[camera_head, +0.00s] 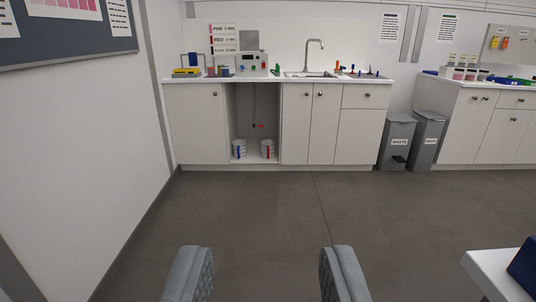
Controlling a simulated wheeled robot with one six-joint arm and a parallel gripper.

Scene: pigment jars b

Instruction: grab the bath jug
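No item in the camera view is clearly recognisable as the bath jug. Two small white containers stand on the floor of the open cupboard bay under the far counter; the left container (239,150) has a blue stripe and the right container (268,150) has a red stripe. They are too small to tell whether either is a jug. My gripper (267,255) is open, with its two grey padded fingers wide apart at the bottom of the view. Nothing is between the fingers, and the far counter is well beyond them.
The far counter (220,80) carries a control box (252,64), a yellow item (187,73) and a sink (308,75). Two grey waste bins (397,143) stand right of it. A white table corner (490,275) is near at lower right. A wall is left. The floor between is clear.

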